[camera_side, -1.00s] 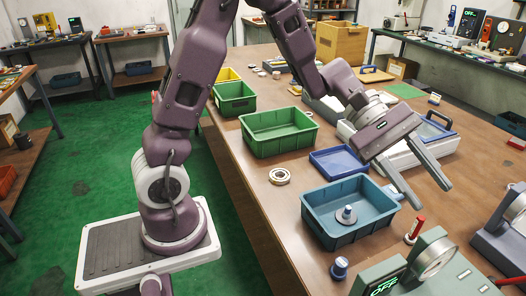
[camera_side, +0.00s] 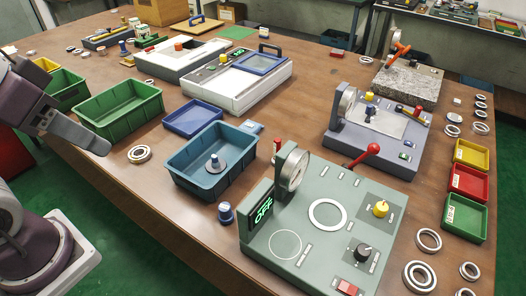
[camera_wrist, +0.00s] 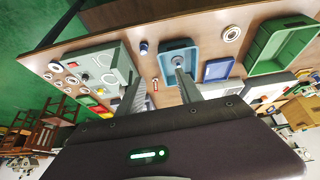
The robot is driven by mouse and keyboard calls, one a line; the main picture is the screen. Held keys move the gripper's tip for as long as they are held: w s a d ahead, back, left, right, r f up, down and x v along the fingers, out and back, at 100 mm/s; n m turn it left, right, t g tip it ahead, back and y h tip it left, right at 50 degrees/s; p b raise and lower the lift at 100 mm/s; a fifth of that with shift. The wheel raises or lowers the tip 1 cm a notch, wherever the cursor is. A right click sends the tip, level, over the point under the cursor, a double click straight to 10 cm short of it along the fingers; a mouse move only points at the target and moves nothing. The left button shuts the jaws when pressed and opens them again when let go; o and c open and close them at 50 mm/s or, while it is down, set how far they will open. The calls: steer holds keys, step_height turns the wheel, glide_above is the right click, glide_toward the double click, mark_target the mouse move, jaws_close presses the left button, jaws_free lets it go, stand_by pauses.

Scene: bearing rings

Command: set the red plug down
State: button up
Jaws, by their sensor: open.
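In the side view only part of my gripper shows at the left edge, with one grey finger over the table near the green bin (camera_side: 118,110).
A blue knob-like part (camera_side: 226,213) stands in front of the bin, and another (camera_side: 213,163) stands inside it. A bearing ring (camera_side: 139,154) lies near the green bin. A red-balled lever (camera_side: 371,149) rises behind the green machine. A blue tray (camera_side: 194,118) lies nearby.

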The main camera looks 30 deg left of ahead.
steer(key=w+r+n+g+h, duration=0.15)
steer(key=w+n, duration=0.25)
steer(key=w, duration=0.4)
steer(key=w+r+n+g+h, duration=0.1)
steer(key=w+r+n, duration=0.2)
steer(key=w, duration=0.5)
steer(key=w+a+f+n, duration=0.2)
steer(key=w+f+n, duration=0.15)
steer(key=w, duration=0.85)
steer(key=n+g+y, duration=0.3)
steer(key=n, duration=0.2)
glide_above(277, 148)
steer(key=a, duration=0.2)
step_height(277, 148, down, 24)
steer(key=f, duration=0.2)
steer(key=d+f, duration=0.1)
steer(key=f, duration=0.3)
steer(key=shift+w+d+f, duration=0.2)
steer(key=shift+w+d, duration=0.1)
steer(key=shift+w, duration=0.1)
steer(key=shift+f, duration=0.55)
steer(key=shift+w+r, duration=0.1)
jaws_close()
